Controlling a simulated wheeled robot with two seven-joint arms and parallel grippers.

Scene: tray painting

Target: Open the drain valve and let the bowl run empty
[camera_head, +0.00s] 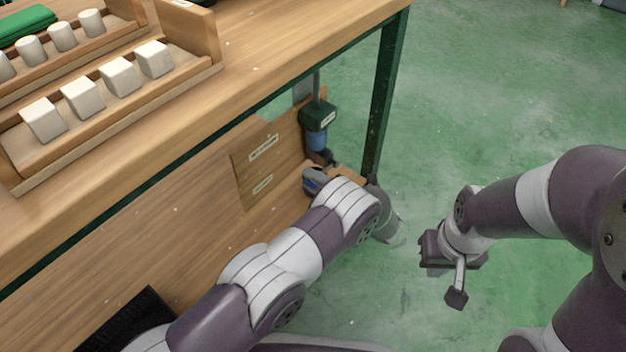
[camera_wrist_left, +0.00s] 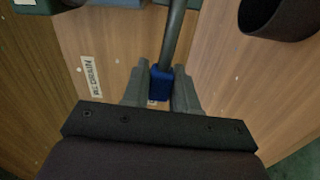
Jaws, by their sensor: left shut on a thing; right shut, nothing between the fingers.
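The drain valve's lever shows in the left wrist view as a dark grey rod (camera_wrist_left: 173,35) with a blue grip (camera_wrist_left: 161,84) on its end. My left gripper (camera_wrist_left: 159,92) is shut on the blue grip, one finger on each side. In the head view my left gripper (camera_head: 318,181) is low under the table beside the wooden panel, largely hidden by my own arm. A dark green block with a blue part (camera_head: 316,139) below it hangs on a grey pipe above it. My right gripper (camera_head: 457,292) is shut and empty over the green floor. I cannot see the bowl.
A dark round opening (camera_wrist_left: 275,15) is at the wrist view's upper right. The table (camera_head: 270,55) carries racks of white cubes (camera_head: 121,77) and cylinders. A green table leg (camera_head: 383,100) stands close by.

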